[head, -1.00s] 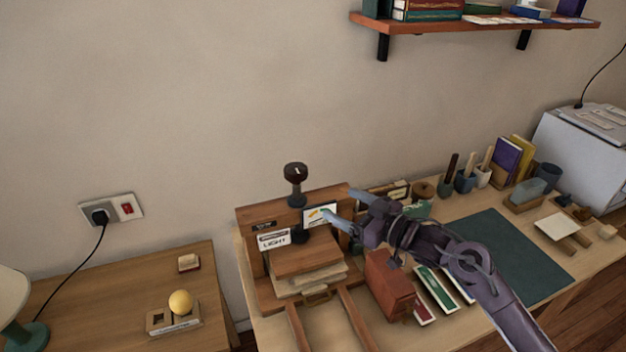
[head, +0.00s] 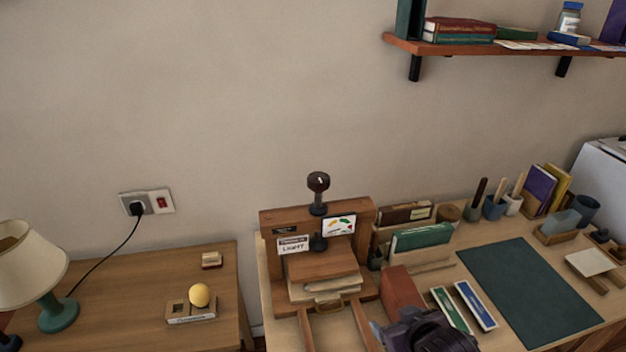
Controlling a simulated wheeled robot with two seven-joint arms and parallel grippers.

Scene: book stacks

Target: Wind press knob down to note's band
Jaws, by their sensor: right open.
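The wooden book press (head: 366,218) stands on the workbench against the wall. Its dark knob (head: 318,182) sits on top of a vertical screw above the frame. A white note (head: 293,245) reading "LIGHT" is on the left of the press front. A dial card (head: 339,225) with coloured bands is to its right; its pointer is too small to read surely. A wooden platen (head: 322,265) rests over a stack of pale boards or paper. My right gripper (head: 388,330) is at the bottom edge, below and right of the press, away from the knob, partly cut off. My left gripper is not in view.
A dark green mat (head: 530,292) lies farther right. A lamp (head: 58,312) and a yellow ball (head: 199,295) are on the left table.

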